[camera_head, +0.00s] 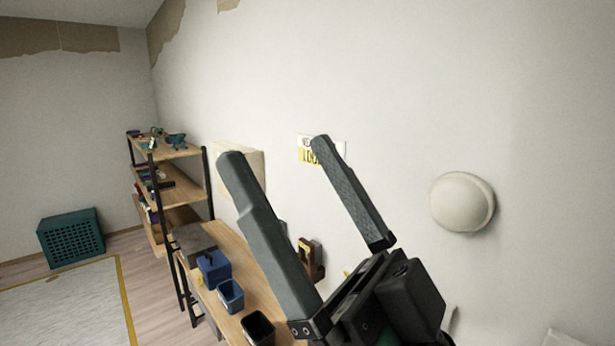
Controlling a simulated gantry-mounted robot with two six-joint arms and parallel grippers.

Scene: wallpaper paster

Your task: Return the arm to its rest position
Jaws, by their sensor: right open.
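My right gripper (270,148) comes in from the lower right and fills the middle of the head view. The fingertips point up and to the left, in front of the pale wall (400,60). My left gripper does not show in this view.
A wooden table (228,255) along the wall holds a blue box (213,268), a blue bin (231,296) and a black bin (258,328). A shelf (178,152) stands behind it. A round white fixture (460,202) sticks out from the wall at right. A green crate (70,238) stands on the floor.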

